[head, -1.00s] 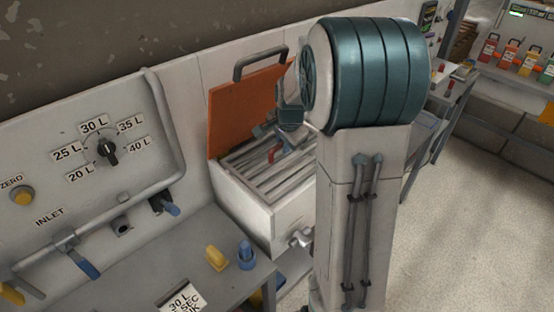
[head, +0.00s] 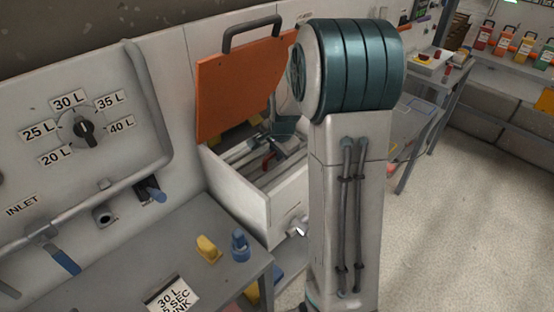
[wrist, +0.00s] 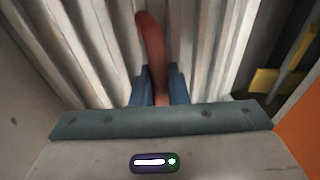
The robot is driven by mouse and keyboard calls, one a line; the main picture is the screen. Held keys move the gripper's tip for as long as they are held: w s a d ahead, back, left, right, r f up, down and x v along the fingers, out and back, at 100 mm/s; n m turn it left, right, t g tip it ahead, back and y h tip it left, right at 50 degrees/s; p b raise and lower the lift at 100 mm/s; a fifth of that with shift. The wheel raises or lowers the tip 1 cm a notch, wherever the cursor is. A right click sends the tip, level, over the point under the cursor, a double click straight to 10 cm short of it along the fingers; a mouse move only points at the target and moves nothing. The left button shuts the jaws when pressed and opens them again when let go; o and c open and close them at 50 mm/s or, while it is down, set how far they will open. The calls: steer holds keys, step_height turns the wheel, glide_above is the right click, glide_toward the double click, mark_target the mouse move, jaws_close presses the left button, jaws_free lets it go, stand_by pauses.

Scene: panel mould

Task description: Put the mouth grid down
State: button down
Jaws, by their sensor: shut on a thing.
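The mouth grid (wrist: 100,45), a set of pale parallel slats, fills most of the wrist view. Its curved red handle (wrist: 151,42) stands between my blue fingertips. My gripper (wrist: 161,88) is shut on this handle. In the head view the grid (head: 240,153) shows at the open top of the white bin (head: 284,207), partly hidden by my arm, with my gripper (head: 275,152) above it. I cannot tell whether the grid touches the bin's rim. A gap beside the grid shows yellow parts (wrist: 263,80) inside the bin.
The bin's orange lid (head: 240,85) stands open against the wall. A grey bench (head: 180,245) in front holds a yellow piece (head: 207,248) and a blue piece (head: 240,245). A wall panel with a dial (head: 84,129) is at left. Open floor (head: 450,210) lies at right.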

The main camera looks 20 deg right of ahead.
steer(key=shift+f, duration=0.5)
steer(key=shift+f, duration=0.15)
steer(key=c, duration=1.4)
jaws_free()
